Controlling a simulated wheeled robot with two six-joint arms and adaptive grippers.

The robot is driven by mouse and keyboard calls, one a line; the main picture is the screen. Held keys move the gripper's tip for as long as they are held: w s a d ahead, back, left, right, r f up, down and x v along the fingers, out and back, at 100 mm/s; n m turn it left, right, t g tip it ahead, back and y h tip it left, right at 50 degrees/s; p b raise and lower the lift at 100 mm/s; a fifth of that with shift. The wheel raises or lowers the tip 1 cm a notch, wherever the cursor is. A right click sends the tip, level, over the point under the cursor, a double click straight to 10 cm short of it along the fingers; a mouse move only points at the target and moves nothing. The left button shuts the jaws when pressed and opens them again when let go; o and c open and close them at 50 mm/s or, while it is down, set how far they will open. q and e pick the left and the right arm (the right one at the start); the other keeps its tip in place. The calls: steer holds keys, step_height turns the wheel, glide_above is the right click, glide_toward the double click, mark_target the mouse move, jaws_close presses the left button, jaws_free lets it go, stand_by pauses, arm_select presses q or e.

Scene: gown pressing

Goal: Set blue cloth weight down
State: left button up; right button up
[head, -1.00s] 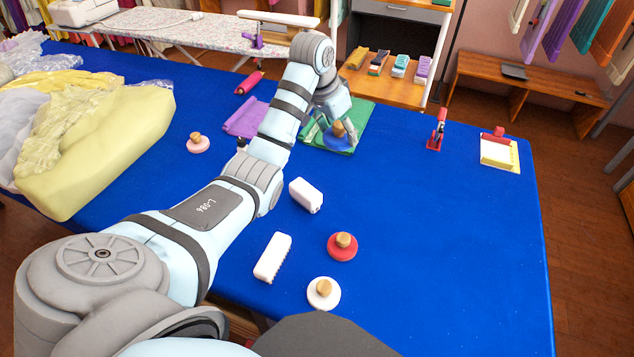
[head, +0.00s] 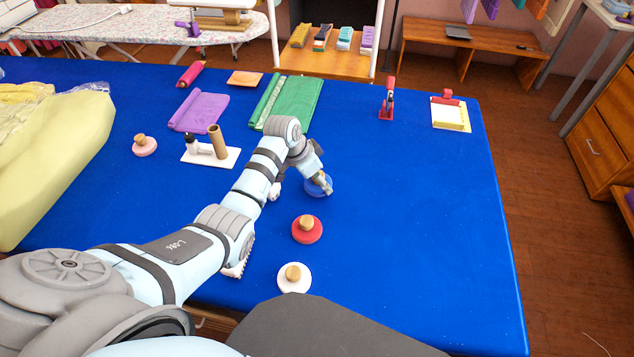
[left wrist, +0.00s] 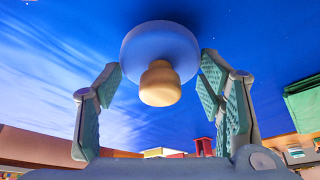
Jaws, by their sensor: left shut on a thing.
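The blue cloth weight (head: 315,189), a round blue disc with a wooden knob, is at my left gripper (head: 322,181) over the blue table (head: 420,220), beyond the red weight. In the left wrist view, the weight (left wrist: 160,42) sits between the fingertips of my left gripper (left wrist: 160,80), its knob toward the camera. The gripper is shut on it. I cannot tell whether its base touches the table. My right gripper is not in view.
A red weight (head: 306,232) and a white weight (head: 294,280) stand in front of it. A pink weight (head: 144,146) is at left. Green cloth (head: 295,100) lies behind, with a red stand (head: 388,100) at the back.

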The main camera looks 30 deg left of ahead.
arm_select(q)
steer(key=shift+f, duration=0.6)
steer(key=shift+f, duration=0.15)
steer(key=o, duration=1.6)
steer(key=shift+o, duration=0.2)
steer(key=p+v, duration=0.3)
steer(key=v, duration=0.9)
steer(key=shift+s, duration=0.1)
